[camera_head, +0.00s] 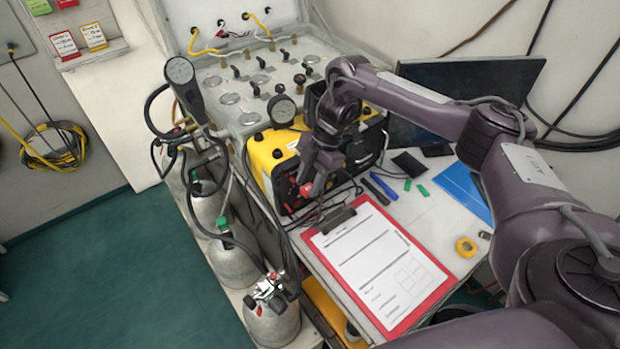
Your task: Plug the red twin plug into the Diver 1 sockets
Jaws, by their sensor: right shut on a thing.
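My right gripper (314,180) comes in from the right and points down at the front of a yellow and black box unit (262,154). It is shut on the red twin plug (305,190), of which only a small red part shows at the fingertips. The plug is at or just in front of the unit's dark front panel (283,192); I cannot tell whether it touches a socket. The Diver 1 sockets cannot be made out, as the gripper and plug cover much of the panel. My left gripper is not in view.
A red clipboard (434,288) with a paper form lies on the table in front of the unit. Dark cables run beside it. Gas cylinders (233,262) stand left. A valve panel (240,117) is behind.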

